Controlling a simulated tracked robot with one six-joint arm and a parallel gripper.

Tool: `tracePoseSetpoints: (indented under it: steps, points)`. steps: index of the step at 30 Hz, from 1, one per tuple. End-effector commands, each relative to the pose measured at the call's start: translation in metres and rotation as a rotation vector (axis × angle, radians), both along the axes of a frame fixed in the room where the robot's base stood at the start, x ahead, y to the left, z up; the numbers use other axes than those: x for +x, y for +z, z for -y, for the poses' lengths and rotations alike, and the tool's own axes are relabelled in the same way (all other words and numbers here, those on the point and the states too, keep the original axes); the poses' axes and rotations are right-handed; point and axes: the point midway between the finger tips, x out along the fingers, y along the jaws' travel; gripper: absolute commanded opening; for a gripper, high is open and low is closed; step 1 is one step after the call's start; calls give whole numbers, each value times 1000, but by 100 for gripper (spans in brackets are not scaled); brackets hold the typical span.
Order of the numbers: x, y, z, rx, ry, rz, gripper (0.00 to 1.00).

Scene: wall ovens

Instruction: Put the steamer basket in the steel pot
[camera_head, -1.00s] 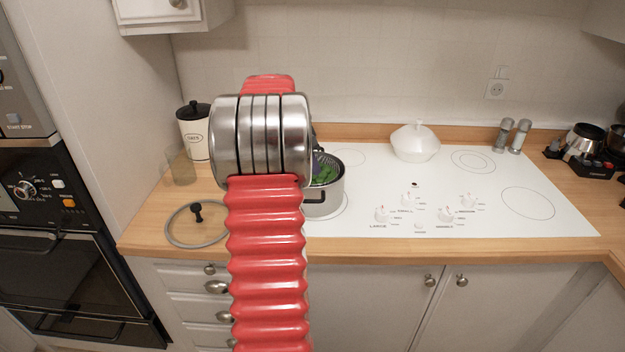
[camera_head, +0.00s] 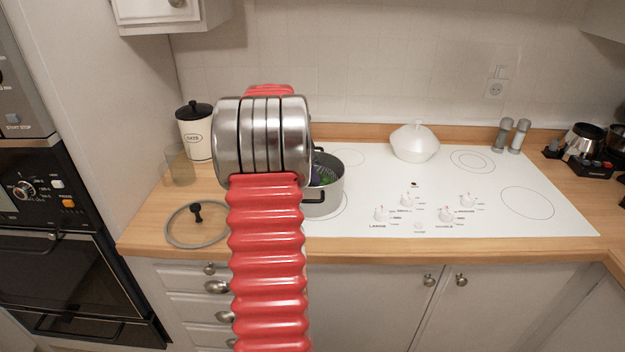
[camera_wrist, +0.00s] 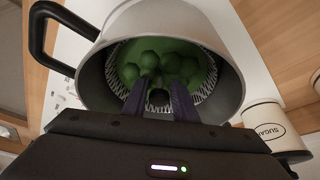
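The steel pot (camera_head: 325,205) stands at the left end of the white hob, partly hidden by my arm; its inner wall and dark handle show in the wrist view (camera_wrist: 92,75). The steamer basket (camera_wrist: 205,85), with a perforated rim, sits low inside the pot. It holds several round green pieces, which also show in the head view. My gripper (camera_wrist: 159,98) reaches down into the pot, its two dark fingers either side of the basket's central post. Whether the fingers press on the post is unclear. In the head view my arm hides most of the gripper.
A glass lid (camera_head: 195,226) lies on the wooden counter left of the pot. An oats canister (camera_head: 196,135) and a glass (camera_head: 180,168) stand behind it. A white lidded pot (camera_head: 415,143) stands at the hob's back. A sugar canister (camera_wrist: 268,128) is near the pot. The hob's right side is clear.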

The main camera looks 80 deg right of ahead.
Motion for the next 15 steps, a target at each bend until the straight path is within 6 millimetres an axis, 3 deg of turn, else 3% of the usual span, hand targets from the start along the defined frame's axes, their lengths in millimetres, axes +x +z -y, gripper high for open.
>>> tracePoseSetpoints:
  steps: [6,15]
  points:
    - [0,0,0,0,0,0,40]
    - [0,3,0,-1,0,1,40]
